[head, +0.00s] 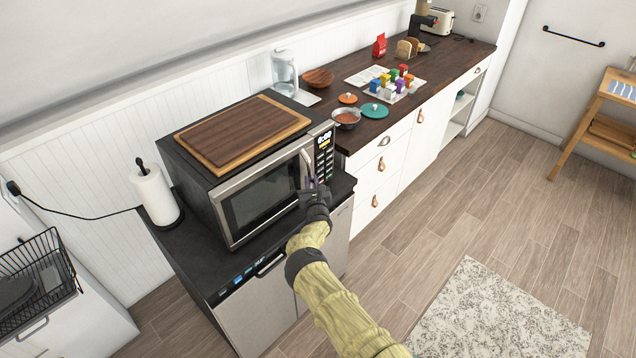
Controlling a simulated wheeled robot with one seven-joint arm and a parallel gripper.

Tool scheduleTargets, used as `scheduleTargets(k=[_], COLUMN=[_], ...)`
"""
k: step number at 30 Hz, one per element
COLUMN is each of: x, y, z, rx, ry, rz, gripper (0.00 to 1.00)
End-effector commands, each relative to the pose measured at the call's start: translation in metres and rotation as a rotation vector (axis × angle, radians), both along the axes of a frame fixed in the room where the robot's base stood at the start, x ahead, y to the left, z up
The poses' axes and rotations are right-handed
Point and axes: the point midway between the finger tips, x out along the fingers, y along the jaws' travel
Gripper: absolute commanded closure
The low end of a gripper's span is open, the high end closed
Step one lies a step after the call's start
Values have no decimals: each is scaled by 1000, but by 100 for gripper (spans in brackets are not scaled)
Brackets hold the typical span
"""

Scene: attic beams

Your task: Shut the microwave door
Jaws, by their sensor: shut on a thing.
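The microwave (195,160) is a dark box with a steel-framed front, standing on a black counter at the left. Its door (262,205) has a dark window and looks flush or almost flush with the front; I cannot tell if a thin gap is left. The upright door handle (307,164) is at the door's right side, beside the lit control panel. My gripper (313,184) is at the handle's lower part, shut on it. My wrist and fingers hide the handle's lower end and the door's lower right corner.
A wooden board (240,133) lies on the microwave. A paper towel roll (155,195) stands left of it. A pot (346,118), a teal lid (374,110) and colourful small items are on the brown counter (440,75). The floor in front is clear, with a rug (500,315).

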Motion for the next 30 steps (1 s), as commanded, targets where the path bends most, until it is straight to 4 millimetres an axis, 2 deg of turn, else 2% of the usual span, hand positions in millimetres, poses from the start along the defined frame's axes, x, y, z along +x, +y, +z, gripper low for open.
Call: scheduleTargets(k=[9, 10, 12, 13, 30], x=[1, 1, 2, 2, 0], y=[-8, -9, -11, -12, -1], z=[-4, -4, -4, -4, -1], rx=[-5, -5, -5, -5, -1], ry=[4, 4, 4, 4, 1], rz=[-6, -7, -10, -10, 1], gripper=[100, 81, 67, 65, 65])
